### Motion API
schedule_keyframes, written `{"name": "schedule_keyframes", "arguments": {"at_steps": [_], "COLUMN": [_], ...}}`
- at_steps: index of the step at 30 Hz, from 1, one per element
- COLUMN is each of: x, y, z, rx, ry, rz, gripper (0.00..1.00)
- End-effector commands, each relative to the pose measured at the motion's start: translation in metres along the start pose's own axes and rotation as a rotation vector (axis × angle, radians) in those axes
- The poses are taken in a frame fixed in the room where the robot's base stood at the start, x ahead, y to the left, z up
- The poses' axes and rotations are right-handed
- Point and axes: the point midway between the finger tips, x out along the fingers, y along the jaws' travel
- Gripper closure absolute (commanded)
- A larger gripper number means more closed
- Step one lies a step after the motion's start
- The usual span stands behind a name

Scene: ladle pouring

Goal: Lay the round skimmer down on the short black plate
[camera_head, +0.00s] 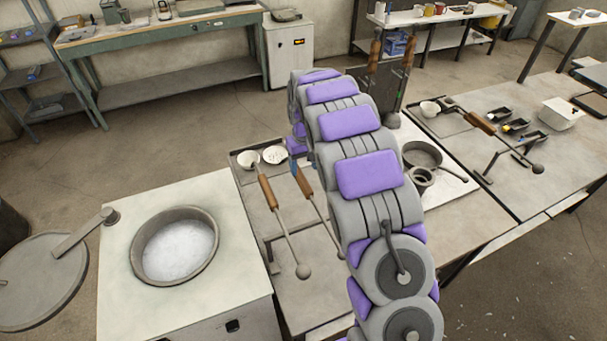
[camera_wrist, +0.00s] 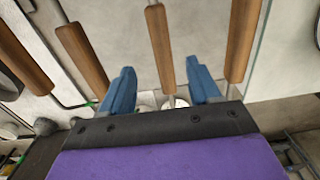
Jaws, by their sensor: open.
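A round white skimmer (camera_head: 275,155) with a wooden handle lies on a dark-rimmed tray (camera_head: 236,172) in the head view, just right of a small-bowled ladle (camera_head: 248,159). My gripper (camera_wrist: 163,78) is open in the wrist view, its two blue fingers apart. A wooden handle (camera_wrist: 160,45) shows between and beyond the fingers; I cannot tell whether it touches them. A pale round head (camera_wrist: 175,103) shows below it, partly hidden by the gripper. In the head view my arm hides most of the gripper. I cannot tell which surface is the short black plate.
A pot (camera_head: 174,247) of pale contents is set in the counter at left. Pans (camera_head: 421,154) stand right of my arm. Another wooden-handled tool (camera_head: 480,122) and small black trays (camera_head: 516,126) lie on the right table. More handles (camera_wrist: 80,55) flank my gripper.

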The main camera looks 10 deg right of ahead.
Motion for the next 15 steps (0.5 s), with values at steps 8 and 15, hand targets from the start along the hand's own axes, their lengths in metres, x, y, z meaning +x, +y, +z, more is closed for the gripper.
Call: {"name": "schedule_keyframes", "arguments": {"at_steps": [8,15], "x": [-0.064,-0.096], "y": [0.000,0.001], "z": [-0.001,-0.001], "rx": [-0.001,-0.001], "ry": [0.003,0.000], "rz": [0.002,0.001], "gripper": [0.38,0.38]}}
